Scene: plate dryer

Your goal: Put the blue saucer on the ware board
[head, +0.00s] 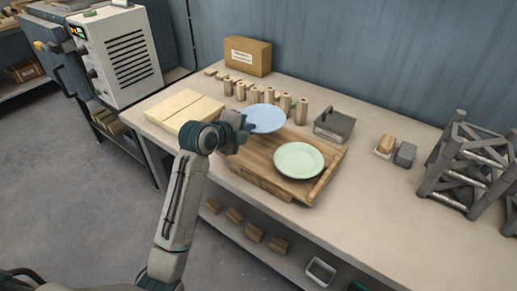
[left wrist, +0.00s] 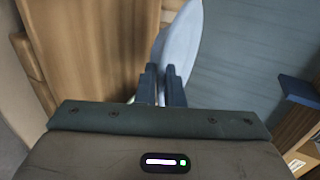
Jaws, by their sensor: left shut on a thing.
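The pale blue saucer (head: 266,118) is in the head view, held over the back left part of a brown wooden board with raised side rails (head: 260,178). My left gripper (head: 243,127) is shut on the saucer's left edge. In the left wrist view the saucer (left wrist: 183,42) shows nearly edge-on between the fingers (left wrist: 164,85). The gap between saucer and wood cannot be judged exactly. A pale flat board (head: 186,109) lies to the left, bare on top. My right gripper is not in view.
A pale green plate (head: 298,160) lies on the brown board's right part. Several wooden cylinders (head: 285,103) stand behind the saucer. A grey rack (head: 465,165) stands far right. The table front right is clear.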

